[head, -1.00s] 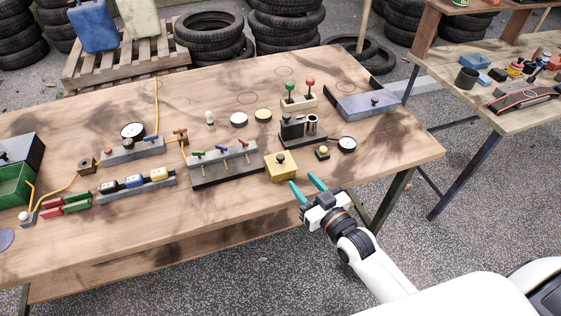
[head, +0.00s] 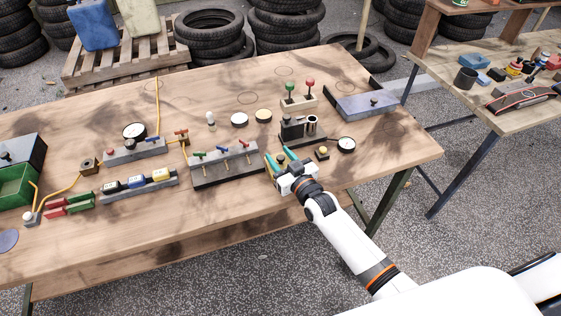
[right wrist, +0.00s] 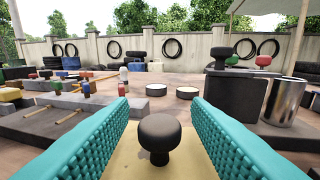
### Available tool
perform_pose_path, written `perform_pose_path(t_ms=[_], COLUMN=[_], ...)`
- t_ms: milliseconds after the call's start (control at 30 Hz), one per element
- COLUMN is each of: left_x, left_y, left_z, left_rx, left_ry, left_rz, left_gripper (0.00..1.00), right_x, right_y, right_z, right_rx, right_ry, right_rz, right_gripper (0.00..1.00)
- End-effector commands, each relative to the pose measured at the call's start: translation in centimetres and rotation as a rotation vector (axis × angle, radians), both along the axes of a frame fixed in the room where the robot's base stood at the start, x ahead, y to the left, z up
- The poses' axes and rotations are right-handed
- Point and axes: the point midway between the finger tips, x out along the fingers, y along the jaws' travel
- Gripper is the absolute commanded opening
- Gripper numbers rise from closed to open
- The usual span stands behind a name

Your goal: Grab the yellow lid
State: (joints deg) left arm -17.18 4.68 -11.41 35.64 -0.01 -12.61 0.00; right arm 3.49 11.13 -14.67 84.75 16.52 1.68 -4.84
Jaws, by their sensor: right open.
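The yellow lid (right wrist: 118,166) is a pale yellow block with a dark round knob (right wrist: 159,137) on top, seen close in the right wrist view. My right gripper (head: 278,159) is open over it at the table's front edge. Its two teal fingers (right wrist: 160,110) stand to the left and right of the knob, with a gap on each side. In the head view my gripper covers most of the yellow block. My left gripper is not in view.
A grey block with colored levers (head: 226,165) stands just left of my right gripper. A dark stand with a metal cylinder (head: 311,123) is just behind it. A small gauge (head: 346,144) lies to the right. The table (head: 225,225) is bare along its front.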

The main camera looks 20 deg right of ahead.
Motion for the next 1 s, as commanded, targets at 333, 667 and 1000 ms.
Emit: perform_pose_path(t_ms=[333, 667, 1000], left_x=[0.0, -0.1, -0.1], left_y=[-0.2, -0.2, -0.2], left_z=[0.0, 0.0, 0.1], left_rx=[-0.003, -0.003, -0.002], left_ry=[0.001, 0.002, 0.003], left_rz=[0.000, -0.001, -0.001], left_gripper=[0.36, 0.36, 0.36], right_x=[0.0, 0.0, 0.0], right_y=[0.0, 0.0, 0.0], right_z=[0.0, 0.0, 3.0], right_rx=[0.000, 0.000, 0.001], right_ry=[0.000, 0.000, -0.006], right_rz=[0.000, 0.000, 0.000], right_gripper=[0.21, 0.00, 0.00])
